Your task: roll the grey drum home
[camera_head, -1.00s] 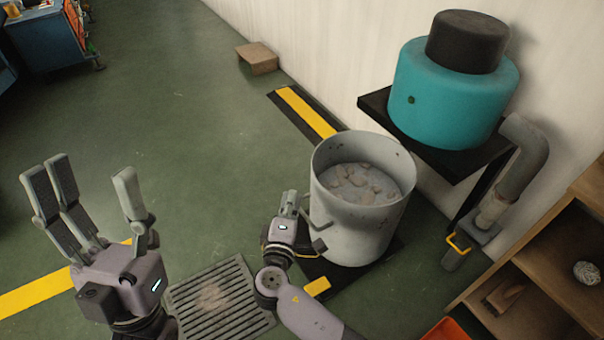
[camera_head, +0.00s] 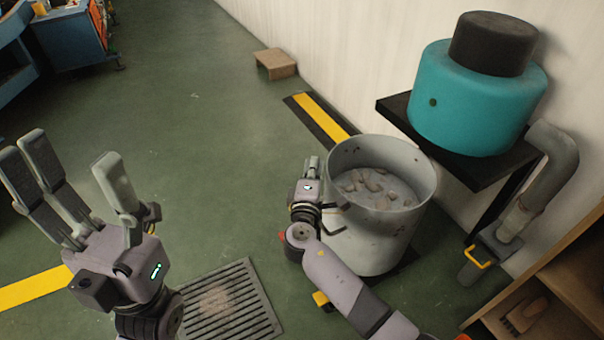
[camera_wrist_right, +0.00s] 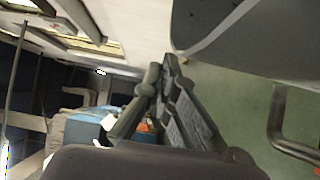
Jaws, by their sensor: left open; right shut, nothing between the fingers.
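The grey drum (camera_head: 372,240) stands upright beside the wall, open at the top, with pale lumps lying inside. Its curved side also fills the upper right of the right wrist view (camera_wrist_right: 265,40). My right gripper (camera_head: 313,163) is shut and empty, close to the drum's left side. I cannot tell whether it touches the drum. Its closed fingers show in the right wrist view (camera_wrist_right: 170,90). My left gripper (camera_head: 75,180) is open and empty, raised at the left, well apart from the drum.
A black wall shelf (camera_head: 460,165) holds a teal tank (camera_head: 478,100) behind the drum. A grey pipe (camera_head: 545,170) stands to its right. Green floor is clear beyond.

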